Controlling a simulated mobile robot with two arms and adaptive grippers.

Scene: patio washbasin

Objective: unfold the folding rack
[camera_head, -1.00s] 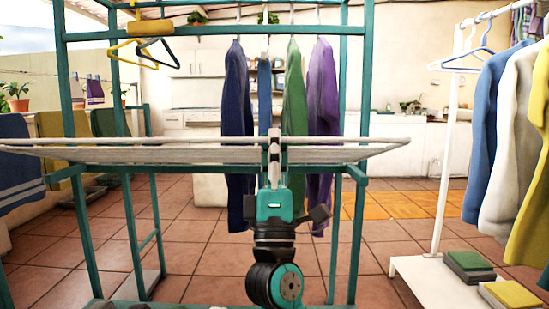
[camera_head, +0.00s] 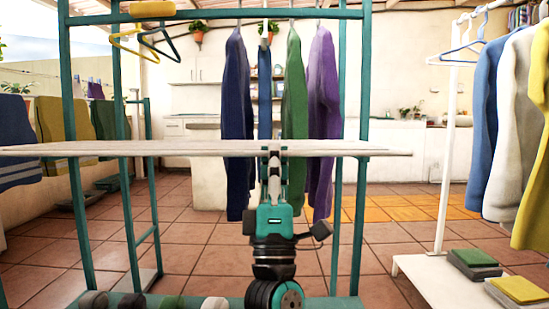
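The folding rack (camera_head: 130,149) is a pale, wide slatted frame at the middle of the head view. It stands out nearly level from the green metal stand and shows almost edge-on, running past the left edge of the picture. My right gripper (camera_head: 274,158) points up at the rack's front bar, right of the picture's middle. Its narrow fingers are close together at the bar and appear shut on it. The rack's far edge and hinges are hard to make out. My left gripper is not in view.
The green stand (camera_head: 78,215) carries hangers and dark blue, green and purple garments (camera_head: 321,110) behind the rack. A white rail with clothes (camera_head: 481,130) stands at right, above folded cloths (camera_head: 473,260). Rolled items (camera_head: 95,300) lie on the stand's low shelf. Tiled floor is open behind.

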